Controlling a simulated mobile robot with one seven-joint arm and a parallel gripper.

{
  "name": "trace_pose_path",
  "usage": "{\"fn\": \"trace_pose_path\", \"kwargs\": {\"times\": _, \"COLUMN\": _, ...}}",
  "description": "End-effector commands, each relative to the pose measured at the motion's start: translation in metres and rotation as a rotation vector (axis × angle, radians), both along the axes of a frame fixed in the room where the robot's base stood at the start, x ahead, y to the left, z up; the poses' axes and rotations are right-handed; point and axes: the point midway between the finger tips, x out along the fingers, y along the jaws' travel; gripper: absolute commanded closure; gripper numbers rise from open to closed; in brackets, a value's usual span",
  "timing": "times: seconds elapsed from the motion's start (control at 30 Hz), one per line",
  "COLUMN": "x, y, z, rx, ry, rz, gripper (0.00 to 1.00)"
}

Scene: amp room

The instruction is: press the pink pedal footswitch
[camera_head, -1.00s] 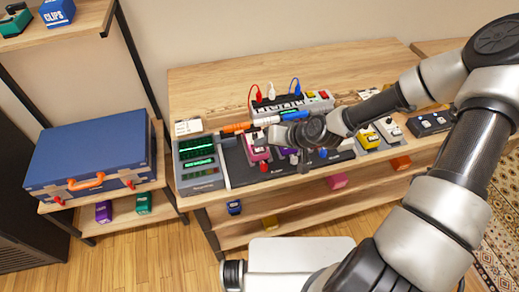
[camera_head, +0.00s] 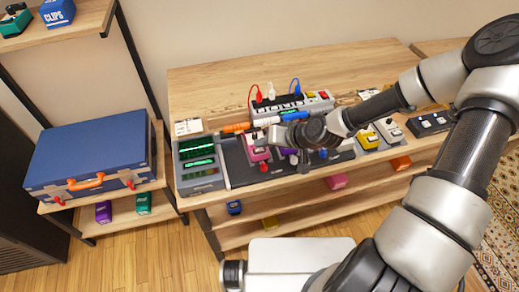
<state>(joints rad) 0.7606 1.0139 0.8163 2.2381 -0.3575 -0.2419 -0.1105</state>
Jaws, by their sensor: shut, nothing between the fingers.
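The pink pedal (camera_head: 257,152) stands on the dark pedalboard (camera_head: 239,172) on the wooden bench, just right of the grey unit with green displays. A red knob or plug shows at its front. My gripper (camera_head: 273,136) is shut and empty. It reaches in from the right, with its tip over or close beside the upper right part of the pink pedal. I cannot tell whether the tip touches the footswitch, which the gripper partly hides. A purple pedal (camera_head: 287,164) is mostly hidden under my gripper.
A power strip (camera_head: 290,106) with red, white and blue plugs lies behind the pedals. Orange and blue cables lie between it and the pedalboard. A yellow pedal (camera_head: 367,139) and a white pedal (camera_head: 388,130) stand to the right. The bench's back left top is clear.

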Motion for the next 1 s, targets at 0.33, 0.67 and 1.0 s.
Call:
{"fn": "trace_pose_path", "kwargs": {"times": 0.33, "x": 0.0, "y": 0.0, "z": 0.0, "rx": 0.0, "ry": 0.0, "rz": 0.0, "gripper": 1.0}}
{"fn": "trace_pose_path", "kwargs": {"times": 0.67, "x": 0.0, "y": 0.0001, "z": -0.0083, "rx": 0.0, "ry": 0.0, "rz": 0.0, "gripper": 1.0}}
{"fn": "trace_pose_path", "kwargs": {"times": 1.0, "x": 0.0, "y": 0.0001, "z": -0.0085, "rx": 0.0, "ry": 0.0, "rz": 0.0, "gripper": 1.0}}
